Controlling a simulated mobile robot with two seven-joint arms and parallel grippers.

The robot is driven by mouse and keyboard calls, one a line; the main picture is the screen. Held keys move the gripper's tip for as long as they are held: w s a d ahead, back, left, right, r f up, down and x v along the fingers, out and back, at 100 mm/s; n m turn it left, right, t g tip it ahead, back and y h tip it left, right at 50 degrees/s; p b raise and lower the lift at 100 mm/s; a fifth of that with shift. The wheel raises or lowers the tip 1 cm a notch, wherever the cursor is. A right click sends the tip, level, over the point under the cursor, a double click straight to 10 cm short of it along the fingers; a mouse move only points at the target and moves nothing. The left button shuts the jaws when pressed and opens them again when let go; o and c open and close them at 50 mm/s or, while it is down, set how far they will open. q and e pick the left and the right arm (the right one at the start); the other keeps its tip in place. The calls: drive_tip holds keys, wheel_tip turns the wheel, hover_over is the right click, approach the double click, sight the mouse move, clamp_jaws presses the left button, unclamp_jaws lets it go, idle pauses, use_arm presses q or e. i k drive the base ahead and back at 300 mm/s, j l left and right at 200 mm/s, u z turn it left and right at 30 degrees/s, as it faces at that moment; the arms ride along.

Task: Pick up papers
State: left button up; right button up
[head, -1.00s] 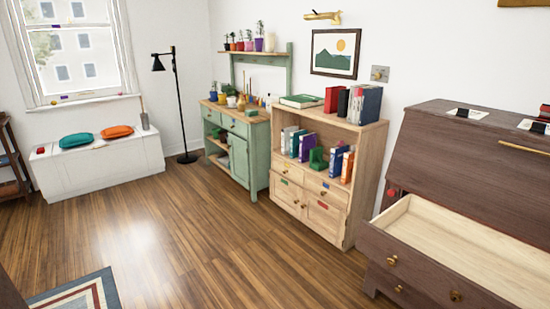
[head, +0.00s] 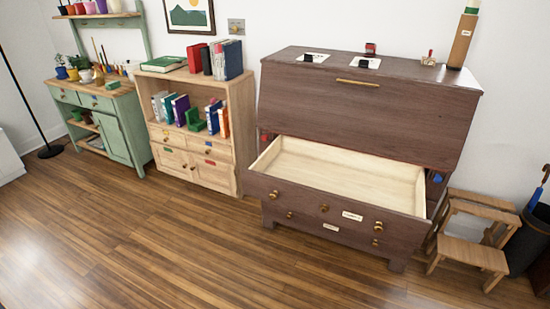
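Two small white items that look like papers, each with a black object on it, lie on top of the dark wooden desk: the left paper (head: 302,57) and the right paper (head: 376,63). The desk (head: 370,108) has its slanted front closed and its top drawer (head: 335,175) pulled open. The drawer looks empty. Neither of my grippers is in the head view.
A wooden step stool (head: 474,240) and a dark bin (head: 530,240) stand right of the desk. A bookcase (head: 240,110) and a green cabinet (head: 115,140) stand left. A tall box (head: 462,42) is on the desk top. The floor in front is clear.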

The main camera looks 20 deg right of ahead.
sight(362, 63)
drive_tip(key=z, duration=1.15)
